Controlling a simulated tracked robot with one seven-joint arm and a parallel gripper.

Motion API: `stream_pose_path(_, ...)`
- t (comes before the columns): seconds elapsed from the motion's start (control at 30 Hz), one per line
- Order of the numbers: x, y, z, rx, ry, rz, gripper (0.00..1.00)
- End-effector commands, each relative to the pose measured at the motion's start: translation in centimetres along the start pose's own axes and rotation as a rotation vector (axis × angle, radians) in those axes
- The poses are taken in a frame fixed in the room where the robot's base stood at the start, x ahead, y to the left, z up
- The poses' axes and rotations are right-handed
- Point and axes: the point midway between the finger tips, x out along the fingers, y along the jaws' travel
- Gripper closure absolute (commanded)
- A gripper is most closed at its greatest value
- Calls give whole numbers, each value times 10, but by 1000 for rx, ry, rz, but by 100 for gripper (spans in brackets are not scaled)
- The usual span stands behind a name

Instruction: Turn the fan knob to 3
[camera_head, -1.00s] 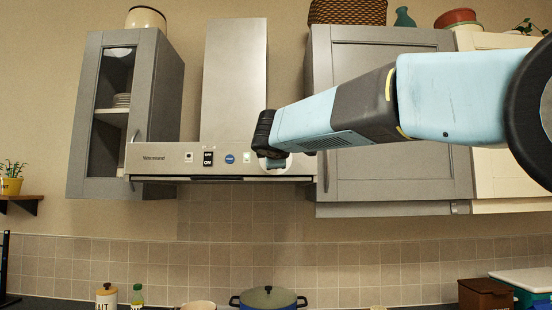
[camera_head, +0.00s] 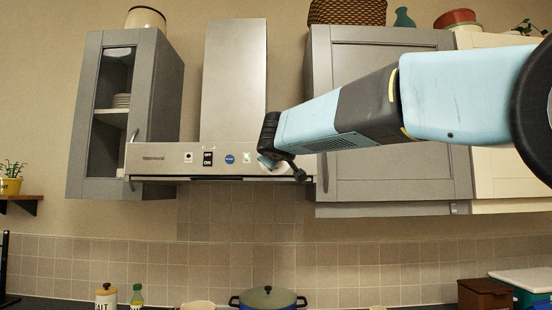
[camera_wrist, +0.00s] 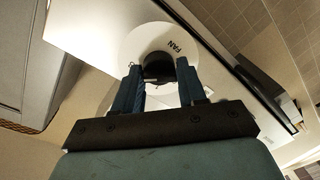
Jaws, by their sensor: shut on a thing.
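In the wrist view the dark fan knob (camera_wrist: 158,66) sits on a white round dial marked FAN (camera_wrist: 137,42). My gripper (camera_wrist: 159,72) has its two blue fingers on either side of the knob, shut on it. In the head view my gripper (camera_head: 268,163) is at the panel's right end and hides the knob. I cannot read the numbers on the dial.
A grey cabinet (camera_head: 385,130) stands right of the hood, close behind my arm. A glass-door cabinet (camera_head: 160,100) stands left. A blue pot (camera_head: 268,298) is on the counter below. The space between hood and counter is clear.

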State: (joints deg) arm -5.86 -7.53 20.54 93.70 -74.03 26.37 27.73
Motion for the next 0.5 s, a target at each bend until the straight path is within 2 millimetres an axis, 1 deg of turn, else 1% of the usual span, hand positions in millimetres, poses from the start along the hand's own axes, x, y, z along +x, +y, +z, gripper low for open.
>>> stream_pose_path(0.03, 2, -1, 4, 14, -7, 0, 90)
stream_pose_path(0.23, 2, -1, 4, 54, -5, 0, 90)
stream_pose_path(0.5, 2, -1, 4, 62, -5, -1, 90)
